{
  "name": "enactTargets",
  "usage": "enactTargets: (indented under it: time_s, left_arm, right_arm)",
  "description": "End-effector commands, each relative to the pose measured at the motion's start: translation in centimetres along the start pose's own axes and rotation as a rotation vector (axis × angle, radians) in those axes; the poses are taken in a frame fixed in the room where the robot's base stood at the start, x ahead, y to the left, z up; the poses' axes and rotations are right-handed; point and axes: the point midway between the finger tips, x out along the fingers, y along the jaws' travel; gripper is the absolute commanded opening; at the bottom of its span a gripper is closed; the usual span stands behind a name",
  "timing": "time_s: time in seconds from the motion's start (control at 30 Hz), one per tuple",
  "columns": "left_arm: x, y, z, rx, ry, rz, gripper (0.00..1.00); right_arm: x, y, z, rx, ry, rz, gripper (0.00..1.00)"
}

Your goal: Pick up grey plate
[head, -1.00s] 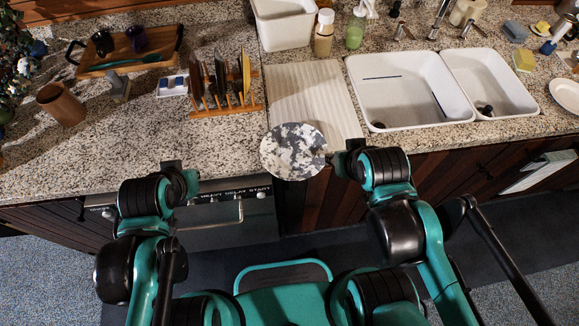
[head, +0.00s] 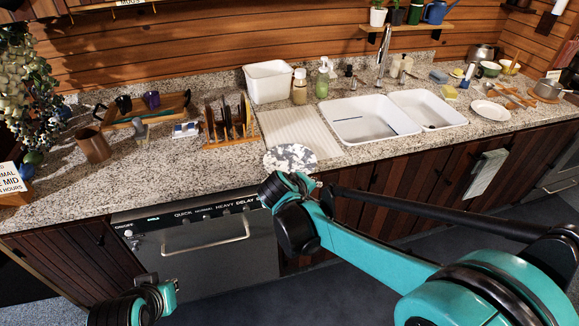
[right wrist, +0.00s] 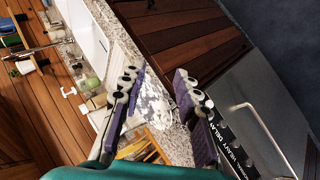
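The grey-and-white mottled plate (head: 290,158) lies at the front edge of the granite counter, in front of the ribbed drying mat. My right gripper (head: 292,182) is just in front of the plate in the head view and hides its near edge. In the right wrist view the two purple-padded fingers of my right gripper (right wrist: 156,78) are spread apart, with the plate (right wrist: 152,102) showing between them. I cannot tell whether a finger touches it. My left gripper (head: 168,290) is low at the left, in front of the dishwasher and away from the plate; its fingers are not clear.
A wooden rack (head: 228,122) with several upright plates stands left of the drying mat (head: 300,132). The sink (head: 365,120) is right of the mat. The dishwasher (head: 205,245) is under the counter. A white plate (head: 490,111) lies farther right.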

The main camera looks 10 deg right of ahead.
Motion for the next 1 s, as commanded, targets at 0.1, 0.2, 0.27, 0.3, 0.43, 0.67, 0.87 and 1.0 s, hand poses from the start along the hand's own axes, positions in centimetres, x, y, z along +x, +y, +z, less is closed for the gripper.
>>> enactTargets:
  time_s: [0.1, 0.2, 0.27, 0.3, 0.43, 0.67, 0.87, 1.0]
  left_arm:
    - [0.5, 0.0, 0.3, 0.0, 0.0, 0.0, 0.0]
    - [0.8, 0.0, 0.6, 0.0, 0.0, 0.0, 0.0]
    - [0.9, 0.0, 0.7, 0.0, 0.0, 0.0, 0.0]
    - [1.0, 0.0, 0.7, 0.0, 0.0, 0.0, 0.0]
    - [1.2, 0.0, 0.9, 0.0, 0.0, 0.0, 0.0]
    - [1.5, 0.0, 1.1, 0.0, 0.0, 0.0, 0.0]
    - [2.0, 0.0, 1.4, 0.0, 0.0, 0.0, 0.0]
    - [2.4, 0.0, 1.7, 0.0, 0.0, 0.0, 0.0]
  right_arm:
    - [3.3, -1.0, -4.1, -0.124, -0.025, 0.129, 0.32]
    - [5.5, -2.3, -6.9, -0.218, -0.048, 0.244, 0.32]
    - [6.7, -3.2, -8.3, -0.264, -0.06, 0.308, 0.32]
    - [7.3, -3.9, -9.2, -0.293, -0.067, 0.35, 0.32]
    - [8.8, -5.8, -11.0, -0.358, -0.085, 0.458, 0.32]
    - [9.9, -7.2, -11.9, -0.402, -0.102, 0.542, 0.32]
    - [11.8, -6.2, -12.0, -0.402, -0.103, 0.545, 0.32]
    - [12.9, -5.6, -12.2, -0.402, -0.103, 0.545, 0.32]
